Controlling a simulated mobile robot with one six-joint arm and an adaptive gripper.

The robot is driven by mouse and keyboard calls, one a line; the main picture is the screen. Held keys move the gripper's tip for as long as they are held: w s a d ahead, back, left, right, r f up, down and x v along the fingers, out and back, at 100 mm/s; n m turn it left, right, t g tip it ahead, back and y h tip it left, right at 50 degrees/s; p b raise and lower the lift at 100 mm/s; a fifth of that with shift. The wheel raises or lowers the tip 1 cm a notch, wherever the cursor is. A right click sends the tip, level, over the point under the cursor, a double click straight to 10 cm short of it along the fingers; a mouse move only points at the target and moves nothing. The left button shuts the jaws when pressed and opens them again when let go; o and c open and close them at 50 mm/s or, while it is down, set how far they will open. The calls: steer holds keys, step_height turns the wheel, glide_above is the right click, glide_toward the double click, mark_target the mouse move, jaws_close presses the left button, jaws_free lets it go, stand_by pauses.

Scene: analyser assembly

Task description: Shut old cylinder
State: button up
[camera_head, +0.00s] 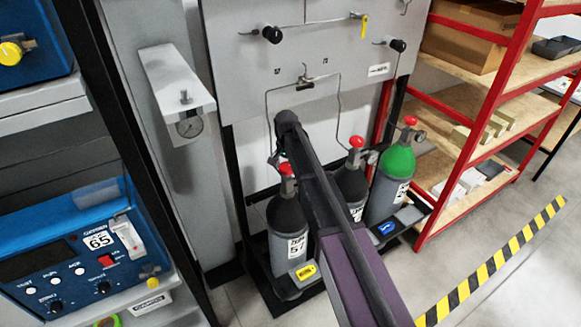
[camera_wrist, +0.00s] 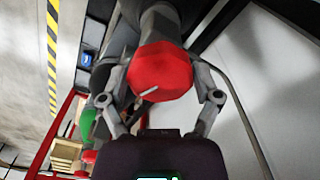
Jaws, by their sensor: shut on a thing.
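A black gas cylinder with a red valve knob (camera_head: 287,169) stands at the left of a row in the head view; its body (camera_head: 288,225) carries a white label. My gripper (camera_head: 277,158) reaches down to that knob, partly hidden by my arm. In the wrist view my gripper (camera_wrist: 165,76) has one finger on each side of the red knob (camera_wrist: 160,66) and is shut on it. A second black cylinder (camera_head: 351,185) with a red knob (camera_head: 356,142) stands to its right, partly behind my arm. The task does not show which is the old one by any readable label.
A green-topped cylinder (camera_head: 396,166) stands right of the black ones. Behind them is a grey panel (camera_head: 335,50) with thin pipes and black knobs. A red shelf rack (camera_head: 480,110) is at the right, a blue analyser (camera_head: 85,245) at the left. Striped floor tape (camera_head: 490,265) crosses open floor.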

steer(key=m, duration=0.7)
steer(key=shift+w+a, duration=0.15)
steer(key=shift+w, duration=0.15)
steer(key=m, duration=0.6)
steer(key=shift+w, duration=0.1)
steer(key=shift+m, duration=0.4)
steer(key=o, duration=0.9)
steer(key=shift+o, duration=0.2)
steer(key=shift+r, duration=0.1)
